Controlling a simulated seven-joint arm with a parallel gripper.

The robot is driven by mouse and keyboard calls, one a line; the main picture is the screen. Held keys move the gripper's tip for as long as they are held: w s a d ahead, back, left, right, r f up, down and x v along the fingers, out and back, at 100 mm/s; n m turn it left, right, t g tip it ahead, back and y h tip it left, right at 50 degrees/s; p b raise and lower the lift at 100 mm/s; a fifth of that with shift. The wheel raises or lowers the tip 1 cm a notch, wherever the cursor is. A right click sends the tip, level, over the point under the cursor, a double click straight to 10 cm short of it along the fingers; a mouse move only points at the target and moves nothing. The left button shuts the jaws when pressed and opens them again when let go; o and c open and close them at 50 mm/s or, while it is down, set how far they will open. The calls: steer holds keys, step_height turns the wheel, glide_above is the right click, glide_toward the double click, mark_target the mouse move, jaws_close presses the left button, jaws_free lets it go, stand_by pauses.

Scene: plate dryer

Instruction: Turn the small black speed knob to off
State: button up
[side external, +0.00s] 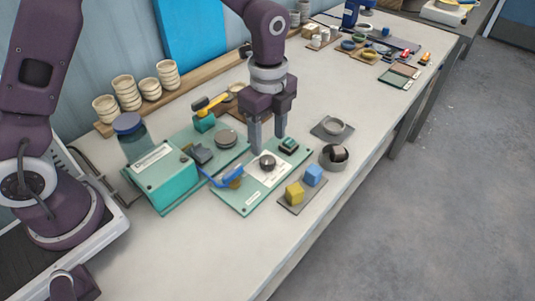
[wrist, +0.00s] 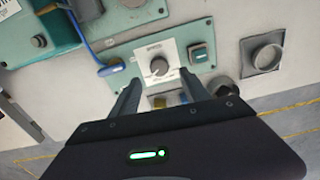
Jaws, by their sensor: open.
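A small dark round knob (side external: 267,161) sits on a white dial plate on a flat green panel (side external: 250,197). In the wrist view the knob (wrist: 159,67) looks dark grey, and its setting is too small to read. My gripper (side external: 268,147) points down above the panel's back edge, close to the knob. Its two fingers are apart with nothing between them. In the wrist view the gripper (wrist: 161,90) has the knob just beyond and between its fingertips, apart from both. A dark green switch (side external: 289,145) sits right of the knob; it also shows in the wrist view (wrist: 200,54).
A teal box (side external: 165,182) stands left of the panel, and a blue cable (side external: 222,181) reaches the panel's left side. The front table strip is clear.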

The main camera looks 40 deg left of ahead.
mark_target(267, 159)
step_height(267, 159, down, 6)
steer(key=shift+f, duration=0.1)
jaws_close()
